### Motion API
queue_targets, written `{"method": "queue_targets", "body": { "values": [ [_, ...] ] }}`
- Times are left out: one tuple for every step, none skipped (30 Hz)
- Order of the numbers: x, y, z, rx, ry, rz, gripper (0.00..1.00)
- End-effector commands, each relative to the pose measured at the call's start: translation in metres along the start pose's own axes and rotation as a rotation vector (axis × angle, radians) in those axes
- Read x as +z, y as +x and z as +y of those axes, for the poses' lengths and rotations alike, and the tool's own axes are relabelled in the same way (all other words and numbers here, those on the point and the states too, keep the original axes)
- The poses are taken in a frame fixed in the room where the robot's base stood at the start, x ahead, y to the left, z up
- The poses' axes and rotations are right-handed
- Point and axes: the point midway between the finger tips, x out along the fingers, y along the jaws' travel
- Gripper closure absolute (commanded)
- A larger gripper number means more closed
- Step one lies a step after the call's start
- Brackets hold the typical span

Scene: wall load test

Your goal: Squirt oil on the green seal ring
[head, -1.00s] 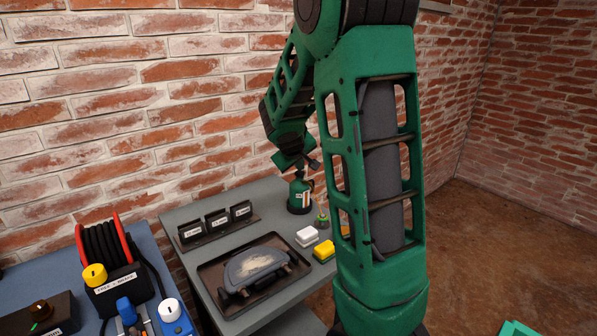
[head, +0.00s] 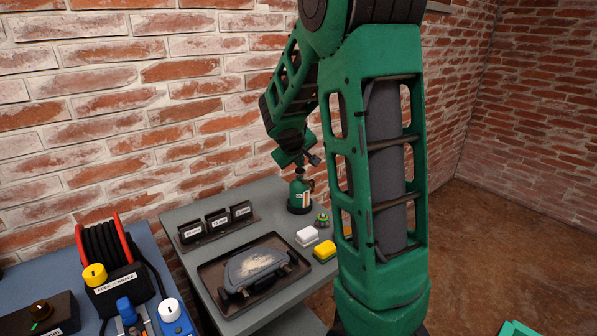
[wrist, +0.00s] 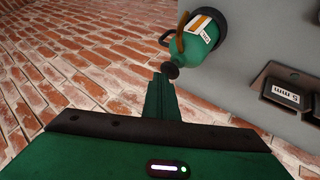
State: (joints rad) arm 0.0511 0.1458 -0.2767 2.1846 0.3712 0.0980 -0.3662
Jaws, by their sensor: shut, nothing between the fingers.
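The green oil can (head: 300,196) with a white and orange label stands upright at the back of the grey bench. In the wrist view the can (wrist: 203,42) shows its dark loop handle and a dark round knob on top. My gripper (wrist: 158,82) is shut and empty, with its fingertips just beside or above that knob; I cannot tell whether they touch. In the head view it is above the can, mostly hidden by my wrist. A small round greenish piece (head: 322,220) sits right of the can; I cannot tell whether it is the green seal ring.
Three labelled dark holders (head: 217,222) stand left of the can. A dark tray (head: 208,276) holds a grey dusty part. White (head: 307,236) and yellow (head: 324,251) blocks lie on the right. A blue bench with a cable reel (head: 102,253) is at left. A brick wall stands behind.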

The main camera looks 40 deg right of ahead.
Motion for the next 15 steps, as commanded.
{"method": "queue_targets", "body": {
  "values": [
    [-0.0016,-0.0023,0.0012,-0.001,0.0,0.001,1.0],
    [-0.0025,-0.0034,0.002,-0.001,0.001,0.001,1.0],
    [-0.0037,-0.0048,0.0031,-0.001,0.001,0.001,1.0],
    [-0.0046,-0.0059,0.004,0.0,0.001,0.002,1.0],
    [-0.0053,-0.0068,0.0047,0.0,0.0,0.002,1.0],
    [-0.006,-0.0079,0.0054,0.0,0.0,0.002,1.0],
    [-0.0063,-0.0084,0.0059,0.0,0.0,0.001,1.0],
    [-0.0065,-0.0088,0.0061,0.0,0.0,0.001,1.0],
    [-0.0066,-0.0091,0.0063,0.0,-0.001,0.0,1.0],
    [-0.0065,-0.0091,0.0064,0.0,-0.001,0.0,1.0],
    [-0.0065,-0.0091,0.0064,0.0,-0.001,0.0,1.0],
    [-0.0065,-0.0091,0.0064,0.0,-0.001,0.0,1.0],
    [-0.0065,-0.0091,0.0064,0.0,-0.001,0.0,1.0],
    [-0.0065,-0.0091,0.0065,0.0,-0.001,0.0,1.0],
    [-0.0065,-0.0091,0.0065,0.0,-0.001,0.0,1.0]
  ]
}}
